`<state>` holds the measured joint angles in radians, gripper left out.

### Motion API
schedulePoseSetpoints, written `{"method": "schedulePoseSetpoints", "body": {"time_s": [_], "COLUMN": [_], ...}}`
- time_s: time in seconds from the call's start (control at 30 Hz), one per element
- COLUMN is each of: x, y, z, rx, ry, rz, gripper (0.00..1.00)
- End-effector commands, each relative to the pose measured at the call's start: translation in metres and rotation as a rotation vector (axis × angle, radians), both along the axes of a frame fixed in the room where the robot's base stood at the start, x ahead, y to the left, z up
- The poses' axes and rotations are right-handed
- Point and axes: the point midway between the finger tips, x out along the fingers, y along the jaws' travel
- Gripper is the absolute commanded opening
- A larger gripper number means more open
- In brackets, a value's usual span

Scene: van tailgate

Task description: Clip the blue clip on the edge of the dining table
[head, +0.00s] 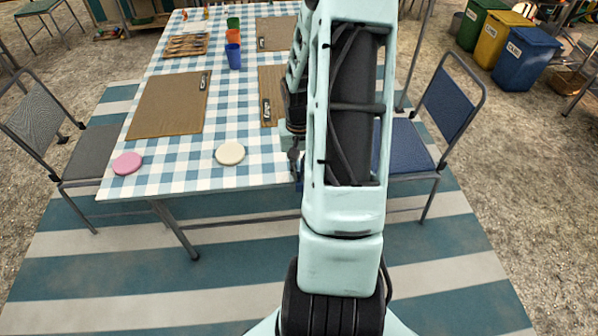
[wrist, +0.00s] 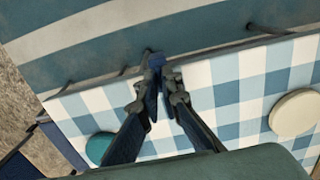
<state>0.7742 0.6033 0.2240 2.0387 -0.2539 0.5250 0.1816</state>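The dining table (head: 190,182) has a blue-and-white checked cloth, and its near edge crosses the wrist view (wrist: 210,72). My gripper (wrist: 161,80) is at this edge with its two fingertips close together. A small blue clip (wrist: 154,61) shows between the tips, right at the edge line. The fingers hide part of it, and I cannot tell whether its jaws are around the table edge. In the head view my arm covers most of the gripper and that stretch of edge.
A cream disc (head: 230,153) and a pink disc (head: 127,163) lie near the front edge. A teal disc (wrist: 98,147) lies beside my gripper. Brown placemats (head: 170,105), cups (head: 233,55) and chairs (head: 450,100) are around. The striped floor in front is clear.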

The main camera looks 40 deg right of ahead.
Motion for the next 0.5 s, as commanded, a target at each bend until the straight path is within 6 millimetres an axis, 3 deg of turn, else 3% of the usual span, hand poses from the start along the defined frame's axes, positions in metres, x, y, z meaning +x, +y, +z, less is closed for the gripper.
{"method": "schedulePoseSetpoints", "body": {"time_s": [0.5], "x": [0.0102], "y": [-0.0064], "z": [-0.0002], "rx": [0.001], "ry": [0.001], "rz": [-0.002], "gripper": [0.00]}}
